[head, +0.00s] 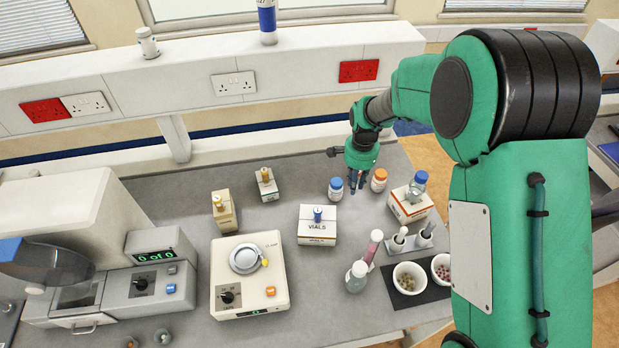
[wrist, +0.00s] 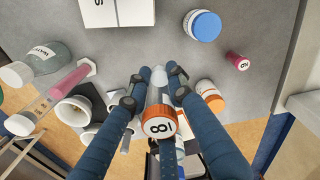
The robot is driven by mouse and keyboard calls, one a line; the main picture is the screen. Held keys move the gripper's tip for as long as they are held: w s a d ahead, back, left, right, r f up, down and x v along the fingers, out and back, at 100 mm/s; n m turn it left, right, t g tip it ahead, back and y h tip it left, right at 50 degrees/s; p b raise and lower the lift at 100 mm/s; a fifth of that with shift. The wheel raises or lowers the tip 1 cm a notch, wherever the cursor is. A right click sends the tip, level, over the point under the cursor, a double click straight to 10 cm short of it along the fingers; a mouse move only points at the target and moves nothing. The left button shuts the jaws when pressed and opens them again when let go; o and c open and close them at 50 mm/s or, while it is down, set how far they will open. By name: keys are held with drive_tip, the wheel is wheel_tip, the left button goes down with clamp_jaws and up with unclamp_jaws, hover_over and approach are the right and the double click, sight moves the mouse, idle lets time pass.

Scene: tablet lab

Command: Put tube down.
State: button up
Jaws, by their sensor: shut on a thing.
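My gripper (wrist: 160,78) is shut on a clear tube with an orange numbered cap (wrist: 158,121). In the head view my gripper (head: 356,181) is low over the back right of the bench (head: 285,205), between a blue-capped bottle (head: 336,188) and an orange-capped bottle (head: 379,180). The tube cannot be made out in the head view. Whether its far end touches the bench cannot be told.
A small pink-capped item (wrist: 238,61) is near the blue-capped bottle (wrist: 202,26). The orange-capped bottle (wrist: 209,96) is close to the right finger. A VIALS box (head: 317,226), a pink-filled cylinder (head: 374,245) and bowls (head: 408,278) stand nearby. Bare bench lies behind the VIALS box.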

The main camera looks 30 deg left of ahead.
drive_tip(key=w+a+b, duration=0.2)
drive_tip(key=w+a, duration=0.3)
drive_tip(key=a, duration=0.7)
drive_tip(key=b, duration=0.3)
hover_over(310, 176)
drive_tip(key=shift+a+f, duration=0.15)
drive_tip(key=shift+f, duration=2.4)
drive_tip(key=shift+f, duration=0.15)
drive_tip(key=shift+f, duration=3)
drive_tip(key=shift+f, duration=1.85)
drive_tip(key=shift+f, duration=0.15)
